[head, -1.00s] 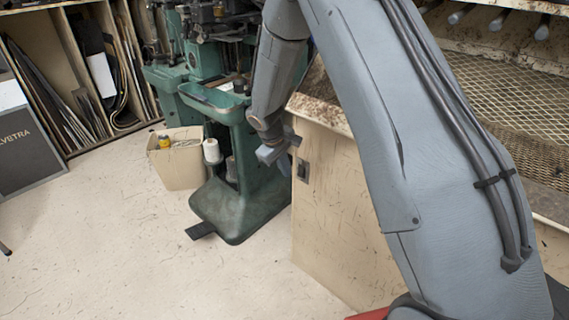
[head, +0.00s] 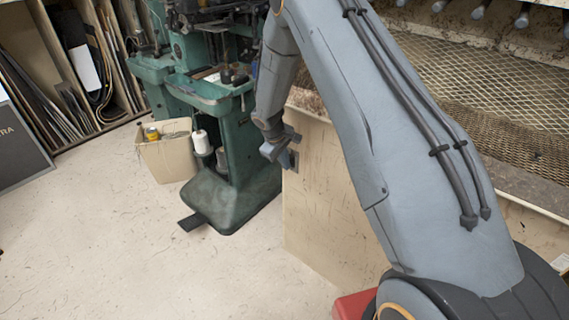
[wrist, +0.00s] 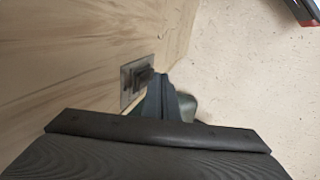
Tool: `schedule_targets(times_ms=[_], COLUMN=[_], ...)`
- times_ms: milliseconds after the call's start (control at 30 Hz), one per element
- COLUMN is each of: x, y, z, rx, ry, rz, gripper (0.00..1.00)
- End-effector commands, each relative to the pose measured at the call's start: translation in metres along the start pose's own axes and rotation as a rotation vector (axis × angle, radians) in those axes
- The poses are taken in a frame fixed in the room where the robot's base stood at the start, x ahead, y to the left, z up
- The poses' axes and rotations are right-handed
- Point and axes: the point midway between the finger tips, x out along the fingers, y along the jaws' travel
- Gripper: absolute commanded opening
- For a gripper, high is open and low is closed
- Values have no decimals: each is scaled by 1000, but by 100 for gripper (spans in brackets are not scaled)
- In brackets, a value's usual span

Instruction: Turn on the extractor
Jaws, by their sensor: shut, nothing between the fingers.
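The extractor's switch is a small metal plate (wrist: 128,88) with a dark lever (wrist: 142,76), set on the side of a pale wooden cabinet (head: 325,215). In the head view only a sliver of the plate (head: 294,160) shows beside my gripper (head: 279,152). My gripper is shut and empty, right at the switch. In the wrist view my gripper's dark fingers (wrist: 160,97) reach up beside the lever; I cannot tell whether they touch it. Which way the lever is set is too small to tell.
A green stitching machine (head: 235,165) stands left of the cabinet, with a bin (head: 168,155) by its base. Wire mesh (head: 465,95) covers the cabinet's top. Shelves of sheet material (head: 50,90) stand at the back left. The floor in front is clear.

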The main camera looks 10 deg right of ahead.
Motion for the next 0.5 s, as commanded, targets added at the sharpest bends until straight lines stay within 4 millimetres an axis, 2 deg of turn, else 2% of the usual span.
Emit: schedule_targets(times_ms=[167, 500], x=[5, 2], y=[4, 4], z=[0, 0], rx=[1, 0], ry=[1, 0], rz=[1, 0], gripper=[0, 0])
